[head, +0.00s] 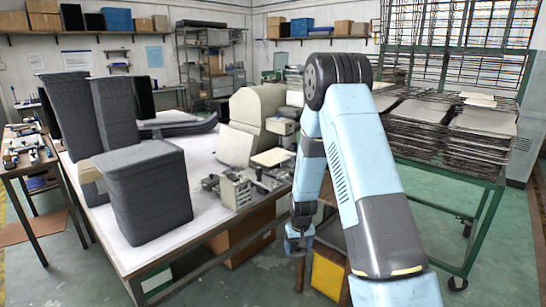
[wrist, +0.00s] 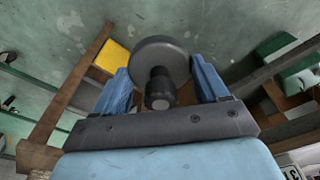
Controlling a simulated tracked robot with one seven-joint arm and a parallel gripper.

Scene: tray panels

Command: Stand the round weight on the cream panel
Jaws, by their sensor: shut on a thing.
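The round weight (wrist: 160,56) is a dark grey disc with a short knobbed stem, seen in the wrist view between the two blue fingers. My gripper (wrist: 161,80) is shut on it. In the head view my gripper (head: 300,238) hangs low beside the table's right edge, over the floor, and the weight cannot be made out clearly there. A small cream panel (head: 272,157) lies flat on the table near its right side, up and left of my gripper. I cannot tell which one the task means.
Dark grey ribbed bins (head: 150,195) stand on the white table (head: 205,170). Metal fixtures (head: 238,188) sit near its right edge. A green trolley (head: 450,175) with stacked grey trays is at right.

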